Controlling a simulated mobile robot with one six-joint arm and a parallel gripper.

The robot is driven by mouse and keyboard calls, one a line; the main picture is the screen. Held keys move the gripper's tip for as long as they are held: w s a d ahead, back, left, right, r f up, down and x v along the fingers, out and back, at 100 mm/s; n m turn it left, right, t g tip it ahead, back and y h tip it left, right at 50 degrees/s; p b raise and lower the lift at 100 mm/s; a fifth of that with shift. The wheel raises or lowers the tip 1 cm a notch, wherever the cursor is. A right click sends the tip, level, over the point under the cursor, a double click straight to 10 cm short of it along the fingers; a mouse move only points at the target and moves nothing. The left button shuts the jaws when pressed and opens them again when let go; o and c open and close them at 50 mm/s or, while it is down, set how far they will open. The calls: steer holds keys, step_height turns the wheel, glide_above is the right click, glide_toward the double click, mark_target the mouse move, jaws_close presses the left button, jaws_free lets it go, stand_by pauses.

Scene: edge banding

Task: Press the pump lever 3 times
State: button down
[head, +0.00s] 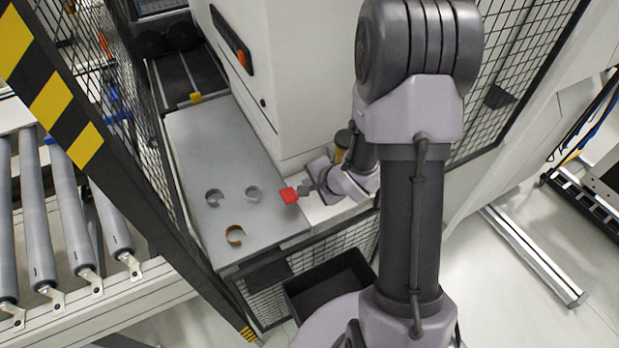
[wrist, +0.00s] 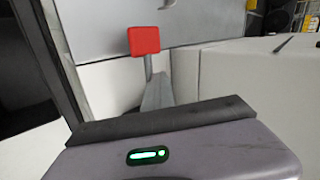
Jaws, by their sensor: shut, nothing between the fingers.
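The pump lever's red square end (head: 289,195) shows in the head view at the right edge of the grey metal table. It also shows in the wrist view (wrist: 145,40), upper middle, on a thin grey stem. My gripper (head: 305,190) is shut and empty, right beside the red end on its right. In the wrist view its grey fingers (wrist: 157,92) point toward the lever and overlap the lower stem. I cannot tell whether they touch it. The rest of the pump is hidden by my arm and gripper.
The grey table (head: 215,130) holds several curled strips, one of them brown (head: 235,236). A white machine cabinet (head: 300,70) stands behind my gripper. A black bin (head: 330,285) is below. Mesh fencing and a roller conveyor (head: 40,220) are at left.

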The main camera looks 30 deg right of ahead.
steer(key=shift+d+r+p, duration=0.2)
steer(key=shift+r+p, duration=0.4)
steer(key=shift+p, duration=0.2)
steer(key=shift+d+r+p, duration=0.5)
steer(key=shift+r+p, duration=0.25)
steer(key=shift+p, duration=0.3)
steer(key=shift+d+r+p, duration=0.45)
steer(key=shift+r+p, duration=0.3)
steer(key=shift+p, duration=0.25)
steer(key=r+p, duration=0.1)
steer(key=p, duration=0.1)
steer(key=d+r+p, duration=0.1)
steer(key=r+p, duration=0.1)
steer(key=d+r+p, duration=0.1)
steer(key=p, duration=0.1)
steer(key=shift+w+d+r, duration=0.1)
steer(key=shift+d+r, duration=0.05)
steer(key=shift+d, duration=0.1)
